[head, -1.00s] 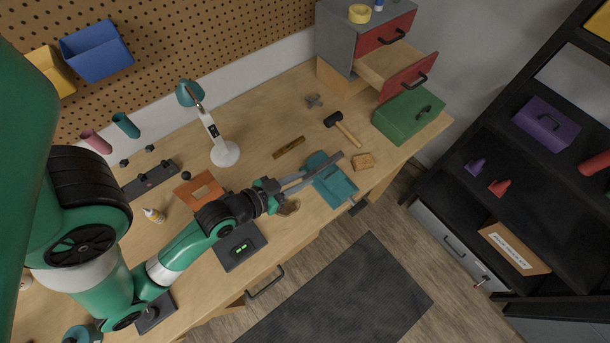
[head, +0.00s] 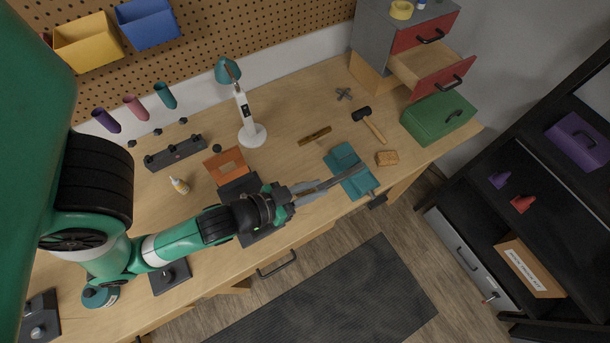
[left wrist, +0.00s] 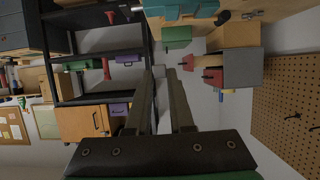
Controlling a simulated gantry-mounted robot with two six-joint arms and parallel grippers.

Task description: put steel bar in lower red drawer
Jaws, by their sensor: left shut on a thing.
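My left gripper (head: 318,190) is shut on the steel bar (head: 350,175), a thin grey bar. The bar points right, held above the table near the teal vise-like block (head: 352,184). In the left wrist view the fingers (left wrist: 163,80) point away from the camera; the bar is hard to make out between them. The lower red drawer (head: 446,82) is pulled open at the back right, some way beyond the bar, with its wooden inside showing. It also shows in the left wrist view (left wrist: 213,78). The upper red drawer (head: 424,38) is closed. My right gripper is not in view.
A green toolbox (head: 438,118) stands just below the open drawer. A hammer (head: 370,124), a sponge-like brown block (head: 387,158) and a brass level-like piece (head: 314,136) lie on the table. A white lamp (head: 247,120) stands behind the arm. A dark shelf stands at the right.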

